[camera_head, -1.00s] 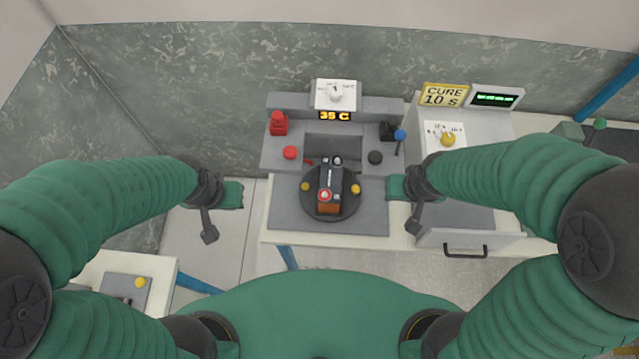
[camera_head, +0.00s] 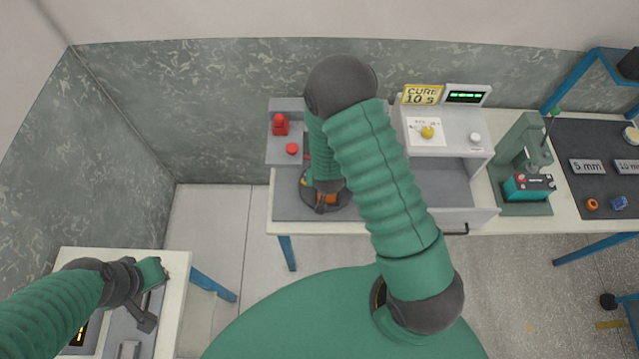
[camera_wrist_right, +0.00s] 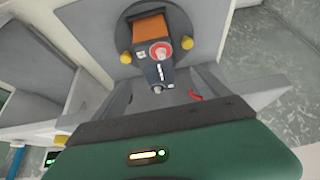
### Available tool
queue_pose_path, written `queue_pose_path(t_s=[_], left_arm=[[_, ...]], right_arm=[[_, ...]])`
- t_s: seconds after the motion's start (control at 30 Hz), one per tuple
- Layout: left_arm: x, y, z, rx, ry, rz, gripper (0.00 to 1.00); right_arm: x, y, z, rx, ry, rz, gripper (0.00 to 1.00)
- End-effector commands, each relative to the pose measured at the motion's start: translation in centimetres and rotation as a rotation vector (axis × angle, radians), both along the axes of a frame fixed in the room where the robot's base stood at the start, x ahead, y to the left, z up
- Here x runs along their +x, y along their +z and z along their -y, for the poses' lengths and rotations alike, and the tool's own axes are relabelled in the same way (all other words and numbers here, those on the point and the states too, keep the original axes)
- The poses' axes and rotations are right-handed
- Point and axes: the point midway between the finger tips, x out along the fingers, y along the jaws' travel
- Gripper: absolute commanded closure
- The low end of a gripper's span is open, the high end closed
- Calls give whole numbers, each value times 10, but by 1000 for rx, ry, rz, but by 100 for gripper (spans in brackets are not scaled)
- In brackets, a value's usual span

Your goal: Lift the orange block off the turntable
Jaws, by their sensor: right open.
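The orange block (camera_wrist_right: 150,28) lies on the dark round turntable (camera_wrist_right: 127,20) in the right wrist view; its dark part carries a red-ringed terminal. In the head view only a bit of the orange block (camera_head: 329,199) shows beside my right arm, with the turntable (camera_head: 306,199) partly covered. My right gripper (camera_head: 324,204) is over the turntable, open, its fingertips hard to make out. The green housing at the bottom of the wrist view is mine. My left gripper (camera_head: 150,292) hangs over the small table at lower left, its jaw gap unclear.
Two yellow knobs flank the block on the turntable. A red button (camera_head: 292,149) and red switch (camera_head: 280,124) stand behind left. A cure station (camera_head: 470,135) is right of my arm, then a green press (camera_head: 523,160) with a teal battery (camera_head: 528,187).

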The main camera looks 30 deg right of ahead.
Motion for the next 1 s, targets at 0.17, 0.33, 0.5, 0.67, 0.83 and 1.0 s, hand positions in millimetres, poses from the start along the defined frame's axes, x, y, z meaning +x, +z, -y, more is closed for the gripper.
queue_pose_path(t_s=[0.17, 0.33, 0.5, 0.67, 0.83, 1.0], left_arm=[[0, -38, 1, 0, 0, 0, 100], [0, -46, 1, 0, -1, 0, 100], [0, -67, 1, 0, 0, 1, 100], [0, -77, 1, 0, 0, 0, 100], [0, -75, 1, 0, 0, 1, 100], [0, -75, 1, 0, 0, 1, 100]], right_arm=[[17, -44, 13, 0, -2, 1, 15], [25, -54, 15, -2, 0, 1, 15], [45, -78, 22, -2, 0, 1, 15], [52, -91, 28, -2, 1, -1, 15], [52, -88, 29, 0, 1, 0, 15], [52, -88, 30, 0, 0, 0, 33]])
